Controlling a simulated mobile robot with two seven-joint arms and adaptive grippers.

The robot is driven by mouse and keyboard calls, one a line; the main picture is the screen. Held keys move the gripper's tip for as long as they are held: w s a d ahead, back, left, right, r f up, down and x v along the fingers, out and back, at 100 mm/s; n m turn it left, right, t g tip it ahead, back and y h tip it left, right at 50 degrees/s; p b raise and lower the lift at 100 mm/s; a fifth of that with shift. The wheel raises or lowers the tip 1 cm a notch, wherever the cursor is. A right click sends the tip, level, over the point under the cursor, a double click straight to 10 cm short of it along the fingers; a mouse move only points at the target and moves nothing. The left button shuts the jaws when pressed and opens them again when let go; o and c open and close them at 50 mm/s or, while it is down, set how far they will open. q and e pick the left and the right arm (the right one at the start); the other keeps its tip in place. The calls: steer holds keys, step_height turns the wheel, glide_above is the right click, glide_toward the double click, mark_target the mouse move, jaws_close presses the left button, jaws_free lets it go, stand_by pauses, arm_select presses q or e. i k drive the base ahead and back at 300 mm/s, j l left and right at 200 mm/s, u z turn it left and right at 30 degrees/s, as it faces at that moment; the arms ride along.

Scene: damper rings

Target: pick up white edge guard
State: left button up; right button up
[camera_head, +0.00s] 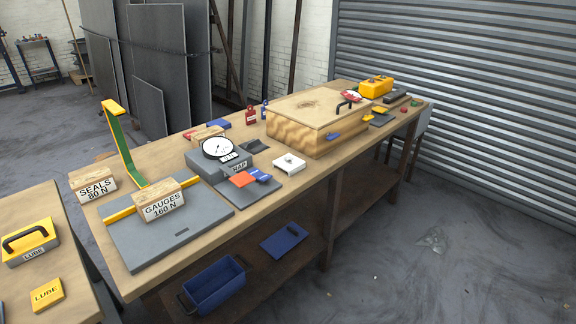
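A small white square block (289,163) with a raised round part on top lies flat on the wooden workbench (258,194), near its front edge. It is the only small white piece of this kind that I see, and I cannot tell for sure that it is the white edge guard. Nothing covers it. Neither of my grippers shows in the head view.
A wooden box (290,127) stands behind the white block. A dial gauge (218,149) and red and blue pieces on a grey plate (262,190) are to its left. Wooden blocks marked SEALS (93,186) and GAUGES (160,202) sit further left. A blue bin (214,286) is below.

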mark_target(290, 163)
steer(key=i+l+u, duration=0.25)
steer(key=i+l, duration=0.15)
steer(key=l, duration=0.25)
steer(key=i+l+u, duration=0.15)
steer(key=l, duration=0.2)
steer(key=i+l+u, duration=0.1)
steer(key=l, duration=0.25)
steer(key=i, duration=0.1)
